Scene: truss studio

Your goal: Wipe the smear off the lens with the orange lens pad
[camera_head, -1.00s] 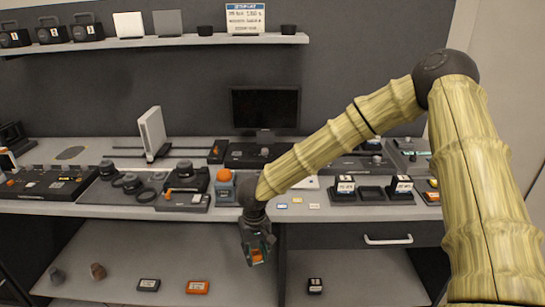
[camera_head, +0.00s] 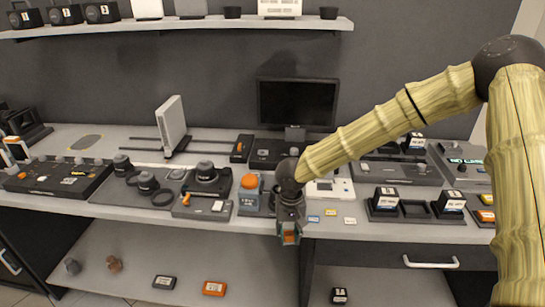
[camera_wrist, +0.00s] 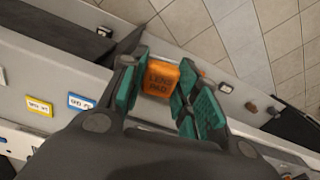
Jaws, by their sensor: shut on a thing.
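My gripper (camera_head: 290,235) points down at the front edge of the counter. The pad also shows as a small orange patch between the fingers in the head view (camera_head: 290,238). Several dark round lens-like pieces stand on the counter to the left, one of them a lens (camera_head: 148,183) on a dark mat. A black camera body (camera_head: 207,180) stands nearer to my gripper. I cannot make out a smear on any of them.
An orange-topped grey block (camera_head: 250,185) stands just left of my wrist. A monitor (camera_head: 297,103) stands behind. The lower shelf (camera_head: 130,255) holds a few small objects with free room between.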

